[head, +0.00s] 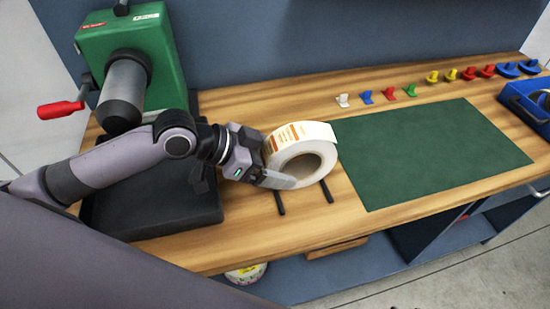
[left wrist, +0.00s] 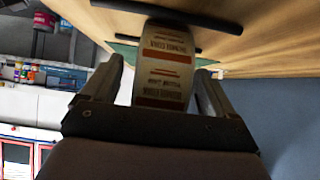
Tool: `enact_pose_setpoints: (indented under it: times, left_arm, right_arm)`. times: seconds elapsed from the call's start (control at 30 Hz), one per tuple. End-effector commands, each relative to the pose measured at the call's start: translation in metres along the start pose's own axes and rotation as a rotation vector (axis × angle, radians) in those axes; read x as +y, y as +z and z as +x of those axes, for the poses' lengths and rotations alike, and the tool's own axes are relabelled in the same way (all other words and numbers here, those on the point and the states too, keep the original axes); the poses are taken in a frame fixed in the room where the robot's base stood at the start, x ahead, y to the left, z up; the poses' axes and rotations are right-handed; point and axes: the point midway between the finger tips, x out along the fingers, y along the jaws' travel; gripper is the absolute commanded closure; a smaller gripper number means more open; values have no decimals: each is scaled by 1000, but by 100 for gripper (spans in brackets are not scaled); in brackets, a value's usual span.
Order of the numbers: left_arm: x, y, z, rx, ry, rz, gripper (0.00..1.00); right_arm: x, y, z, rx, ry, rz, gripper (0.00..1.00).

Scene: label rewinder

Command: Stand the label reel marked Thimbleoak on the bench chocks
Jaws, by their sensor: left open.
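A white label reel (head: 287,146) with orange-brown printed bands and a wide core hole stands upright on the two black bench chocks (head: 328,191), whose ends stick out below it. Its print is too small to read surely in the head view. In the left wrist view the reel (left wrist: 165,75) shows its printed rim, with the chocks (left wrist: 180,14) close to it. My left gripper (head: 270,170) is at the reel's left side. Its jaws (left wrist: 160,72) are open, one finger on each side of the reel, with slim gaps visible. My right gripper is out of view.
A green rewinder (head: 135,50) with a red crank handle (head: 60,109) and a black tray (head: 150,210) stand left. A green mat (head: 430,150) lies clear to the right. Several coloured pegs (head: 388,93) line the back; a blue bin (head: 528,105) is far right.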

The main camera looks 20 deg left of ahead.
Motion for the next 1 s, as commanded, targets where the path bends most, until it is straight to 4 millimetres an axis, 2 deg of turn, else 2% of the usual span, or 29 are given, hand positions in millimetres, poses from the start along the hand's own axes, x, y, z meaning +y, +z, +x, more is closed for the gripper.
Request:
enact_pose_setpoints:
  times: [0.17, 0.6, 0.8, 1.0]
  left_arm:
    - [-1, 0, -8, 0, -2, 1, 12]
    - [-1, -1, -62, 4, -3, 2, 12]
    - [0, -2, -72, 6, -2, 3, 12]
    - [0, -2, -72, 6, -1, 2, 12]
  right_arm:
    - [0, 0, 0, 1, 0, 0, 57]
    - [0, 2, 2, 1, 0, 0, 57]
    - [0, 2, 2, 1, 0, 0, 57]
    - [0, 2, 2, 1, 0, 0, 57]
